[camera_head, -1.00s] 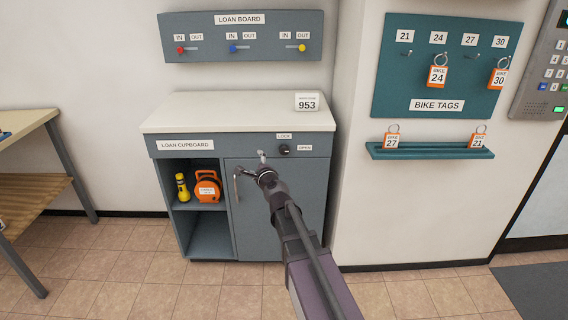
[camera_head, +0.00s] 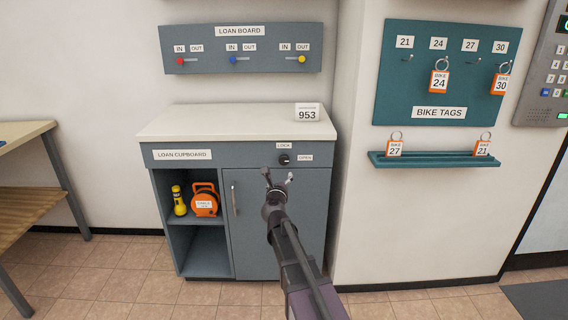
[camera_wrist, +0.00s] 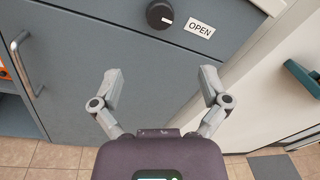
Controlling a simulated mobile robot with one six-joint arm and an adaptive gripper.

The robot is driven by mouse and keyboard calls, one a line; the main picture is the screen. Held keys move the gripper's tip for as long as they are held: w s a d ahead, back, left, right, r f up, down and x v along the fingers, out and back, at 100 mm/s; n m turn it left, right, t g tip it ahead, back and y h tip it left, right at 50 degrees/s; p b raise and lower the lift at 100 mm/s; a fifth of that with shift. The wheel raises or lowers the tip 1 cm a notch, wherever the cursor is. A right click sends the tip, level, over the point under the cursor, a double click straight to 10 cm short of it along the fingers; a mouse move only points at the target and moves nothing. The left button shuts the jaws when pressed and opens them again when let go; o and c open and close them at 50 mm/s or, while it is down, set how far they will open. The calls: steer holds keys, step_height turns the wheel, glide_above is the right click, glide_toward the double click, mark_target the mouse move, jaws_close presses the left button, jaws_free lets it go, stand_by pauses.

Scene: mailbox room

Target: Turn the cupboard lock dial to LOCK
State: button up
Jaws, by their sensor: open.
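The lock dial (camera_head: 284,159) is a small black knob on the grey panel at the upper right of the loan cupboard (camera_head: 250,222). A LOCK label (camera_head: 284,145) sits above it and an OPEN label (camera_head: 305,157) to its right. In the wrist view the dial (camera_wrist: 159,14) shows a short white mark on its lower right side, towards the OPEN label (camera_wrist: 199,28). My gripper (camera_head: 279,177) is open and empty, in front of the cupboard door just below the dial. In the wrist view my gripper's fingers (camera_wrist: 160,80) are spread wide, apart from the dial.
A vertical door handle (camera_head: 235,198) is left of my gripper. Open shelves hold a yellow torch (camera_head: 179,201) and an orange reel (camera_head: 205,200). The white top bears a 953 card (camera_head: 307,113). A teal ledge with tags (camera_head: 435,160) is on the right wall.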

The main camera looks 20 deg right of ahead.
mark_target(284, 161)
steer(key=shift+w, duration=0.15)
steer(key=x, duration=1.3)
steer(key=shift+w+d, duration=0.2)
steer(key=shift+w, duration=0.05)
steer(key=c, duration=1.1)
